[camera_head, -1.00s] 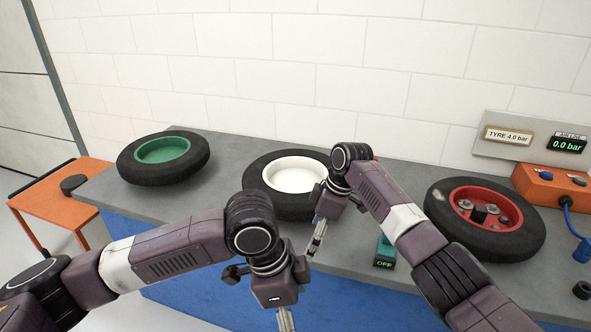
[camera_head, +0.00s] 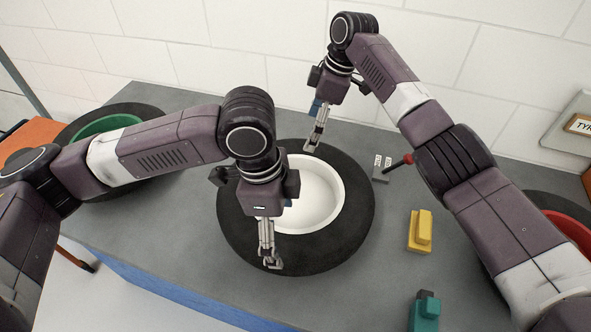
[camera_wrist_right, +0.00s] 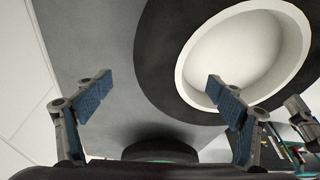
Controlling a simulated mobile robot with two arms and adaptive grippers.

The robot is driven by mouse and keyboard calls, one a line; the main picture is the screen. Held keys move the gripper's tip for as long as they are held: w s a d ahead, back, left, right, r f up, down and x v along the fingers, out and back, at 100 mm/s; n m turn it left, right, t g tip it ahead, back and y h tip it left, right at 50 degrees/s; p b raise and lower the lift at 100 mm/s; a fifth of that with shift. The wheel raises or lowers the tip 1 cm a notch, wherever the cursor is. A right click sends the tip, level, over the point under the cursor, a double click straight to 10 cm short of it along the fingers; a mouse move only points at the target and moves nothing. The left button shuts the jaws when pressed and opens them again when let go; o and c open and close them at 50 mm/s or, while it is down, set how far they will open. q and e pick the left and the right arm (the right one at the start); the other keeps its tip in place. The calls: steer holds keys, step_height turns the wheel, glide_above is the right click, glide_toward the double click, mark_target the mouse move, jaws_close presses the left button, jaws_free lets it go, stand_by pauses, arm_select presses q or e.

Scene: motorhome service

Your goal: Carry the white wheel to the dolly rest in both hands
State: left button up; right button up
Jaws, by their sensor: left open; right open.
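The white wheel, a white rim in a black tyre (camera_head: 345,235), lies flat on the grey bench in the middle of the head view. My left gripper (camera_head: 271,264) is open and empty over the tyre's near left side. My right gripper (camera_head: 312,148) is open and empty at the tyre's far edge. I cannot tell whether either gripper touches the tyre. In the right wrist view the two fingers of my right gripper (camera_wrist_right: 155,92) stand wide apart, with the tyre (camera_wrist_right: 160,50) and white rim (camera_wrist_right: 250,50) at upper right. The dolly rest is not clearly identifiable.
A green-rimmed wheel (camera_head: 104,126) lies at left, partly behind my left arm. A red-rimmed wheel (camera_head: 570,232) is at right. A yellow block (camera_head: 420,232), a teal device (camera_head: 424,312) and a small grey block (camera_head: 382,168) stand right of the white wheel. An orange cart (camera_head: 30,135) is at far left.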

mark_target(287, 243)
arm_select(q)
steer(key=shift+w, duration=0.35)
arm_select(e)
steer(key=shift+w, duration=0.3)
arm_select(q)
steer(key=shift+s+r, duration=0.15)
steer(key=shift+s, duration=0.4)
arm_select(e)
steer(key=shift+s+r, duration=0.3)
steer(key=shift+s, duration=0.25)
arm_select(q)
steer(key=f, duration=0.5)
steer(key=d+f, duration=0.1)
steer(key=f, duration=0.1)
steer(key=shift+w+f, duration=0.1)
steer(key=shift+f, duration=0.05)
arm_select(e)
steer(key=x, duration=0.7)
steer(key=shift+w+a+f, duration=0.1)
steer(key=shift+w+f, duration=0.05)
steer(key=shift+w, duration=0.1)
arm_select(q)
steer(key=shift+w+f, duration=0.1)
steer(key=shift+f, duration=0.2)
arm_select(e)
steer(key=shift+w+f, duration=0.1)
steer(key=shift+f, duration=0.2)
